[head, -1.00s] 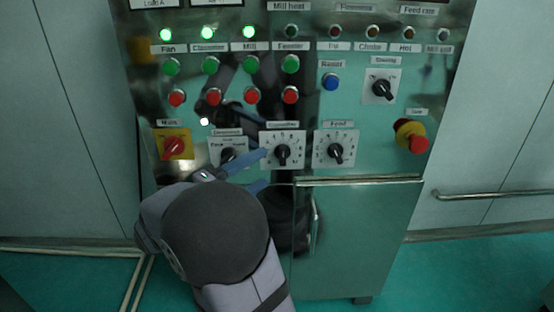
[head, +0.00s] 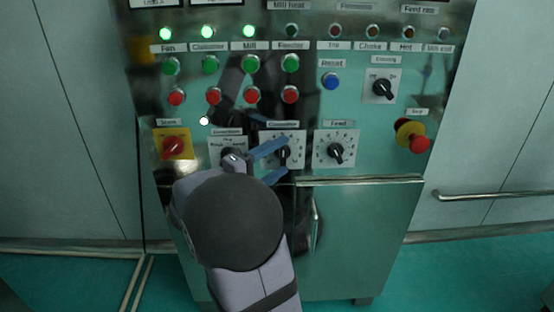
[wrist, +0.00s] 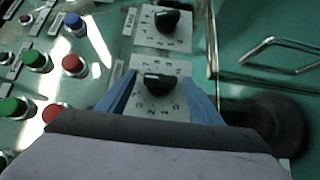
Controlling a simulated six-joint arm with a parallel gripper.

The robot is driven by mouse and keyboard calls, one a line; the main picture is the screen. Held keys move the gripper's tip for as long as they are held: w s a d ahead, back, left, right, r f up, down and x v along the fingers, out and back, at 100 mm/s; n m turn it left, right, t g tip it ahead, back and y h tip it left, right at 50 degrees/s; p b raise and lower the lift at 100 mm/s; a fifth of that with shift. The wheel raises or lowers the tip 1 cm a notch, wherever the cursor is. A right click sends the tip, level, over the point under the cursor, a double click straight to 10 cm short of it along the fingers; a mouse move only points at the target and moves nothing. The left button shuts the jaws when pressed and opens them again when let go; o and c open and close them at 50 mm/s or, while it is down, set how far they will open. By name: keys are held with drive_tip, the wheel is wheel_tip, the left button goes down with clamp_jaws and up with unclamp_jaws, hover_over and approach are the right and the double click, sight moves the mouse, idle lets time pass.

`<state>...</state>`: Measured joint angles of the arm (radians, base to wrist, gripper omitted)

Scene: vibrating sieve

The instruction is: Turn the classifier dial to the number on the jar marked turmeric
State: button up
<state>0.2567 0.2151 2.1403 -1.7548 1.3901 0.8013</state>
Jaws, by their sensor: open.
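The classifier dial (head: 283,153) is a black knob on a white numbered plate, low in the middle of the steel panel. Its label reads Classifier. My gripper (head: 276,161) is open, with its blue fingers at the dial, one above and one below in the head view. In the wrist view the same black knob (wrist: 158,84) lies between the spread fingers (wrist: 158,92). I cannot tell whether they touch it. The fingers partly hide its plate in the head view. No jar marked turmeric shows in any view.
The feed dial (head: 335,153) is close on the right, and another dial (head: 229,154) is close on the left. A red main switch (head: 174,145) and a red stop button (head: 416,143) flank them. Green and red buttons sit above. A door handle (head: 316,222) is below.

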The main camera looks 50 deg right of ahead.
drive_tip(key=c, duration=1.1)
drive_tip(key=shift+o, duration=0.2)
drive_tip(key=shift+f+b, duration=0.2)
drive_tip(key=shift+b, duration=0.25)
drive_tip(key=shift+f+n+h+b, duration=0.3)
drive_tip(key=shift+n+h+b, duration=0.4)
drive_tip(key=shift+b, duration=0.5)
drive_tip(key=n+h+b, duration=0.1)
drive_tip(key=b, duration=0.1)
drive_tip(key=n+t+h+b, duration=0.1)
drive_tip(key=n+b, duration=0.1)
drive_tip(key=shift+s+d+f, duration=0.1)
drive_tip(key=shift+f, duration=0.15)
drive_tip(key=shift+s+d+n+t+h+b, duration=0.1)
drive_tip(key=shift+n+t+h+b, duration=0.55)
drive_tip(key=shift+n+t+b, duration=0.85)
drive_tip(key=shift+s+d+n+t+h+b, duration=0.1)
drive_tip(key=shift+n+t+h+b, duration=0.75)
drive_tip(key=shift+n, duration=1.15)
drive_tip(key=shift+r+t, duration=0.1)
drive_tip(key=shift+t, duration=0.25)
